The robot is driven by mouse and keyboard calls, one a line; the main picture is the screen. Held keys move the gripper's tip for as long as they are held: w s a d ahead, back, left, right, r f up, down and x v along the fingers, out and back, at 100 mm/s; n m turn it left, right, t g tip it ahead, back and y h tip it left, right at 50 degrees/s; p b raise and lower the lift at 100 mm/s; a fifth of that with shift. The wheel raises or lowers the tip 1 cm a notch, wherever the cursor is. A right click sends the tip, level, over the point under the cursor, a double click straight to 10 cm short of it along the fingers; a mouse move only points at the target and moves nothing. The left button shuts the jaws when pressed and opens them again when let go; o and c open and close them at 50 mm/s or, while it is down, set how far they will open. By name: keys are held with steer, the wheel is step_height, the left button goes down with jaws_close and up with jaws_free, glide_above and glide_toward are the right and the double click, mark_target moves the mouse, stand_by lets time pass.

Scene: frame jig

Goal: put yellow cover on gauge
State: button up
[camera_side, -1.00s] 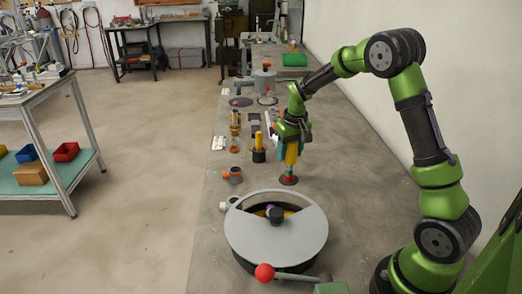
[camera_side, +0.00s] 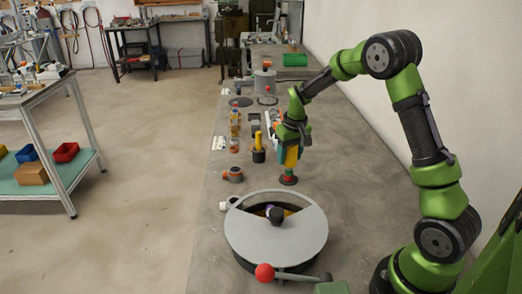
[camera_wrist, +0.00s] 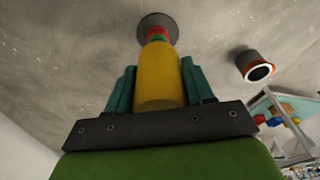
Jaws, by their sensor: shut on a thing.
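My gripper (camera_side: 290,155) points down over the bench, with its green fingers shut on a yellow cover (camera_wrist: 160,75). The cover also shows between the fingers in the side view (camera_side: 292,157). Directly below the cover is a small post with red and green bands on a dark round base (camera_wrist: 157,28), which looks like the gauge; its base also shows in the side view (camera_side: 288,180). The cover's narrow lower end meets or overlaps the post's top in the wrist view. I cannot tell whether they touch.
Another yellow cylinder (camera_side: 258,142) stands in a dark base to the left. A small grey part with an orange ring (camera_side: 233,175) lies nearer. A large round grey drum (camera_side: 275,245) with a red-knobbed lever stands in front. Bench to the right is clear.

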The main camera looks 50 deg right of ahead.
mark_target(289, 168)
steer(key=shift+f, duration=2.85)
steer(key=o, duration=1.3)
steer(key=shift+c, duration=0.2)
steer(key=shift+r, duration=0.1)
steer(key=shift+r, duration=0.65)
